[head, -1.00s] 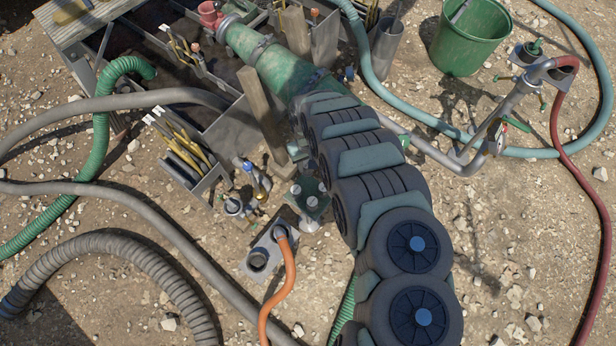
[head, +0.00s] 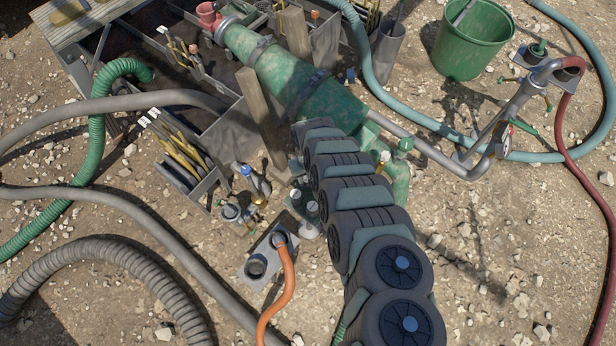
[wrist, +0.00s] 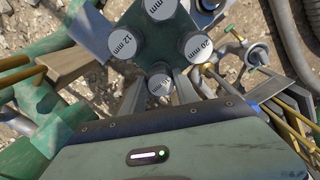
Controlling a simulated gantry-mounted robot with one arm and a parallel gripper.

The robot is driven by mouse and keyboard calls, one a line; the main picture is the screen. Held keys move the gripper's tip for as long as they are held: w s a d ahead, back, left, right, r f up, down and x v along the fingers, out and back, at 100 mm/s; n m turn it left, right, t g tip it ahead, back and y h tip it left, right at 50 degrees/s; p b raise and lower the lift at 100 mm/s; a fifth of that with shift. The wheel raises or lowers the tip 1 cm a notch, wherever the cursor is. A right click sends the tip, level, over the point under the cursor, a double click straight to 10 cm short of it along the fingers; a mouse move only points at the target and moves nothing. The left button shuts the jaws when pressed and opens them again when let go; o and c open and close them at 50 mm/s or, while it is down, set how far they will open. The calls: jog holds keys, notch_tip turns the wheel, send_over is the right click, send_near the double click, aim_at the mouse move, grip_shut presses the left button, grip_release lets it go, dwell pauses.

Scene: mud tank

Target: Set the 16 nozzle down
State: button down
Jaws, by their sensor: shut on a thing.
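In the wrist view my gripper (wrist: 160,87) has its two grey fingers closed on either side of the grey-capped 16 nozzle (wrist: 160,84). That nozzle's cap is partly hidden by the gripper body. It is at the near side of a dark green stand (wrist: 158,47), in line with the other caps; I cannot tell whether it is seated. The 12 mm nozzle (wrist: 120,43), the 20 mm nozzle (wrist: 196,46) and a further nozzle (wrist: 160,8) stand around it. In the head view the stand (head: 304,198) shows beside my arm, which hides the gripper.
A grey two-hole block (head: 260,262) with an orange hose (head: 281,300) stands close to the stand. A wooden post (head: 259,108) and a large green pipe (head: 325,100) rise behind. Small valves and a blue-topped tool (head: 250,175) stand left. Open gravel lies right.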

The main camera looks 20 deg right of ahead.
jog(key=shift+f, duration=0.15)
jog(key=c, duration=0.9)
grip_release()
